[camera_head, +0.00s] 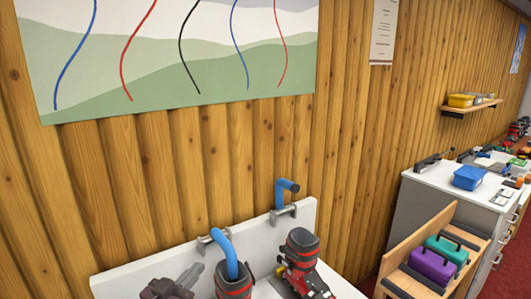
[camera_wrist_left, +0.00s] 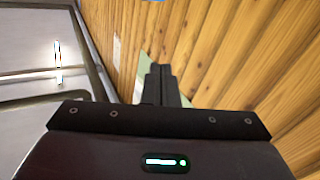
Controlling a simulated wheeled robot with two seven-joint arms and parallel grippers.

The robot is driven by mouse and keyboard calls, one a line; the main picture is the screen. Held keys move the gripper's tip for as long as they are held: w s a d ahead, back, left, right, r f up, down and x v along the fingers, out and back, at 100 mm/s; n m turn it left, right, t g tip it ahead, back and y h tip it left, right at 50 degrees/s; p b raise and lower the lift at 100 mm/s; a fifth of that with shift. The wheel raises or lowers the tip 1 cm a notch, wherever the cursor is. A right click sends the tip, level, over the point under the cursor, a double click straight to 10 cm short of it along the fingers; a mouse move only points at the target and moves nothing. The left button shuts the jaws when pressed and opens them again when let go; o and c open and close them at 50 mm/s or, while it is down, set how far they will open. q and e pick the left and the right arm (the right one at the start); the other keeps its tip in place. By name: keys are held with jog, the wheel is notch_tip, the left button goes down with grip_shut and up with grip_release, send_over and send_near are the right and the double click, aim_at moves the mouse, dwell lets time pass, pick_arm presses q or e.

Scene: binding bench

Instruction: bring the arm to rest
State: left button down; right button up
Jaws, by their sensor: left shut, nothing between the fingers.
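My left gripper (camera_head: 192,274) is at the bottom left of the head view, low in front of the white bench's back panel (camera_head: 310,222). Its grey fingers point up and to the right, with its dark body below, partly cut off by the frame. In the left wrist view its dark fingers (camera_wrist_left: 160,70) are together, with nothing between them. They point along the wooden wall, apart from any object. My right gripper is in neither view.
Black and red boots (camera_head: 301,243) stand on the bench right of my left gripper, near blue curved pieces (camera_head: 283,185). A wooden rack (camera_head: 418,240) and a grey cabinet (camera_head: 420,200) stand at the right. The wooden wall (camera_head: 240,140) is behind; space above the bench is open.

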pick_arm(q)
jog(key=s+a+f+n+g+y, duration=0.2)
jog(key=s+f+g+y, duration=0.4)
jog(key=s+f, duration=0.45)
jog(key=s+a+f+g+y, duration=0.1)
jog(key=s+f+g, duration=0.25)
jog(key=s, duration=0.35)
jog(key=s+a+f+g+y, duration=0.1)
jog(key=s+f+g, duration=0.1)
jog(key=s+g, duration=0.35)
notch_tip(320, 180, down, 38)
jog(key=s+r+m+b, duration=0.1)
jog(key=s+b, duration=0.2)
jog(key=b, duration=0.7)
jog(key=s+a+f+b, duration=0.1)
jog(key=s+f+b, duration=0.1)
jog(key=s+f, duration=0.4)
jog(key=s+a+f+b, duration=0.1)
jog(key=s+f+b, duration=0.2)
jog(key=s+f, duration=0.4)
jog(key=s+a+f+b, duration=0.1)
jog(key=s+f+b, duration=0.2)
jog(key=s+f, duration=0.4)
notch_tip(320, 180, down, 9)
jog(key=shift+f+g, duration=0.1)
jog(key=shift+g, duration=0.3)
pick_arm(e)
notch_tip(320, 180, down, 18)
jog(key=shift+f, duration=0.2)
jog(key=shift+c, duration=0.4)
